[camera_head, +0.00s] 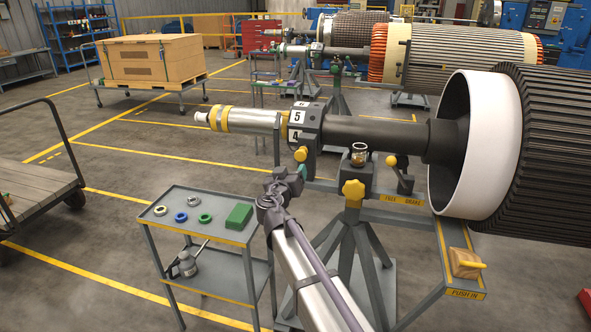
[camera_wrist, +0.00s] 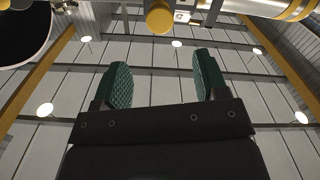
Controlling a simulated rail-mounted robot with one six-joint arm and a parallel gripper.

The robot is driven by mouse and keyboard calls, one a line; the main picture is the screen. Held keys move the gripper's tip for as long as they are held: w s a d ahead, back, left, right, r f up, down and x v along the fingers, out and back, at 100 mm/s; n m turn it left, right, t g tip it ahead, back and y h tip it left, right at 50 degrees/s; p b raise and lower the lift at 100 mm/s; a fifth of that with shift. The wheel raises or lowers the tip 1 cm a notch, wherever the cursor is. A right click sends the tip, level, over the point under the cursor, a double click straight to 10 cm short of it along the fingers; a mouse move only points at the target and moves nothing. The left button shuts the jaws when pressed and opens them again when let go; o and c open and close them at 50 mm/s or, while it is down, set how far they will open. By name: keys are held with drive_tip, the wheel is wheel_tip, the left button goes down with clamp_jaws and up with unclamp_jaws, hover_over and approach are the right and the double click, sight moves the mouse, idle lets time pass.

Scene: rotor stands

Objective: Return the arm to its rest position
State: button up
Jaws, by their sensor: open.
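My arm (camera_head: 310,275) reaches up from the bottom of the head view, beside the small cart and in front of the rotor stand (camera_head: 352,230). My gripper (camera_head: 302,172) shows as a small teal tip just below the yellow knob (camera_head: 300,154) under the numbered collar (camera_head: 305,120). In the wrist view my gripper (camera_wrist: 162,78) points upward, its two green ribbed fingers apart with nothing between them. A yellow knob (camera_wrist: 160,16) is beyond the fingertips, apart from them. The arm partly hides the stand's legs.
The rotor shaft (camera_head: 375,130) runs above my gripper to the large rotor (camera_head: 545,150) at right. A grey cart (camera_head: 190,228) with rings and a green box stands left of my arm.

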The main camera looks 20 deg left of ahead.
drive_tip(key=s+d+f+g+h+p, duration=0.1)
drive_tip(key=s+d+f+g+h, duration=0.15)
drive_tip(key=d, duration=0.55)
drive_tip(key=s+d+f+g+h+p, duration=0.1)
drive_tip(key=s+d+f+g+h, duration=0.2)
drive_tip(key=d, duration=0.5)
drive_tip(key=s+d+f+g+h+p, duration=0.1)
drive_tip(key=s+d+f+g, duration=0.3)
drive_tip(key=d, duration=0.4)
drive_tip(key=s+d+m+g+y+p, duration=0.1)
drive_tip(key=s+d, duration=0.3)
drive_tip(key=d, duration=0.4)
drive_tip(key=s+d+r+m+g+y+p, duration=0.1)
drive_tip(key=s+d+m+g+y+p, duration=0.1)
drive_tip(key=d, duration=0.7)
drive_tip(key=s+d+r+m+g+y+p, duration=0.1)
drive_tip(key=s+d+g+p, duration=0.2)
drive_tip(key=s+d+g, duration=0.2)
drive_tip(key=s+d, duration=0.3)
drive_tip(key=shift+d+p, duration=0.3)
drive_tip(key=shift+p, duration=0.1)
